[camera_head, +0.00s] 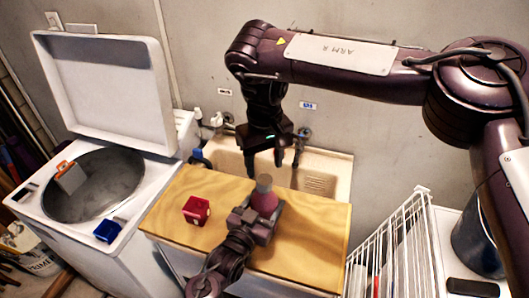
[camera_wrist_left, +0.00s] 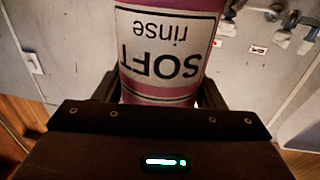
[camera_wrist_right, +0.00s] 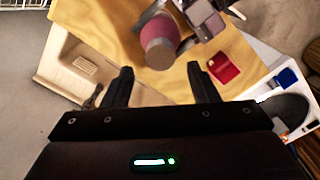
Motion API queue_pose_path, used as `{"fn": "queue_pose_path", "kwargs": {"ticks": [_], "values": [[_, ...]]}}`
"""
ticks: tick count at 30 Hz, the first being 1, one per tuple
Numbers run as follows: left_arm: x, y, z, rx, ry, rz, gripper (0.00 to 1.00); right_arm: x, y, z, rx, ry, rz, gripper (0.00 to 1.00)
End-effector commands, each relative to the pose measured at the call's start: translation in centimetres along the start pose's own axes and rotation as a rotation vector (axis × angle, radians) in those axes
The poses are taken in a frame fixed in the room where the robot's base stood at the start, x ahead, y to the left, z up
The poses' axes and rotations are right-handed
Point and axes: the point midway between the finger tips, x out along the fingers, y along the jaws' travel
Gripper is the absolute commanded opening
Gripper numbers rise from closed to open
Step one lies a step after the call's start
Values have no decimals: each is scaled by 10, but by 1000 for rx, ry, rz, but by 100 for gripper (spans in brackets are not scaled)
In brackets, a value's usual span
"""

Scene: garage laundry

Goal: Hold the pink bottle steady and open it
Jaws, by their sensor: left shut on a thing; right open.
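The pink bottle (camera_head: 264,199) stands upright on the wooden board with a grey cap (camera_head: 264,183) on top. My left gripper (camera_head: 258,222) is shut around the bottle's body from the front. In the left wrist view the bottle's label (camera_wrist_left: 168,45) reads "SOFT rinse", upside down, between the fingers. My right gripper (camera_head: 285,160) is open and empty, above and behind the bottle near the sink. In the right wrist view the bottle's cap (camera_wrist_right: 160,53) lies beyond the open fingers (camera_wrist_right: 162,88), apart from them.
A red box (camera_head: 196,210) sits on the wooden board (camera_head: 310,235) left of the bottle. The sink (camera_head: 320,172) is behind the board. An open top-loading washer (camera_head: 75,235) stands at left. A white wire rack (camera_head: 400,245) stands at right.

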Motion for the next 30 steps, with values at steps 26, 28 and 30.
{"fn": "queue_pose_path", "kwargs": {"ticks": [26,28,30], "values": [[0,0,-2,0,4,0,0,52,0,0,-4,-1,1,33],[0,0,-2,0,4,0,0,52,0,0,-3,-1,1,24],[0,0,-2,0,4,0,0,52,0,0,-3,-1,1,14]]}}
